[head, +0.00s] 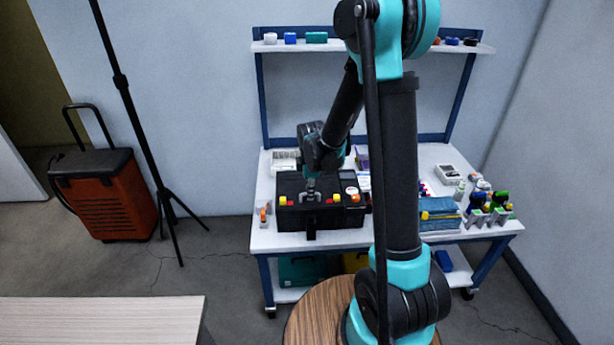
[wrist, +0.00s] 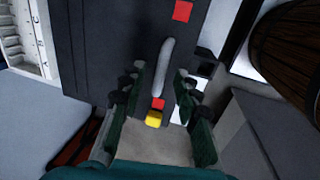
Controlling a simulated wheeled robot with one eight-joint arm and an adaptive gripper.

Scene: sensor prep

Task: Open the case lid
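The black case (head: 340,217) stands on the workbench in the head view, and its lid looks closed. Its dark lid (wrist: 95,50) fills the upper middle of the wrist view. A pale grey bar-like handle (wrist: 163,70) runs along the lid. My gripper (head: 311,193) is over the top of the case, pointing down. In the wrist view my gripper (wrist: 160,88) has its two green fingers apart, one on each side of the handle's near end. A gap shows on both sides of the handle. I cannot tell how deep the fingertips reach.
Small red and yellow blocks and a round white-topped item (head: 352,191) are on the case. The workbench (head: 270,240) also holds a blue box (head: 440,214) and several bottles at right. A tripod stands left of the bench, beside an orange wheeled box (head: 105,195).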

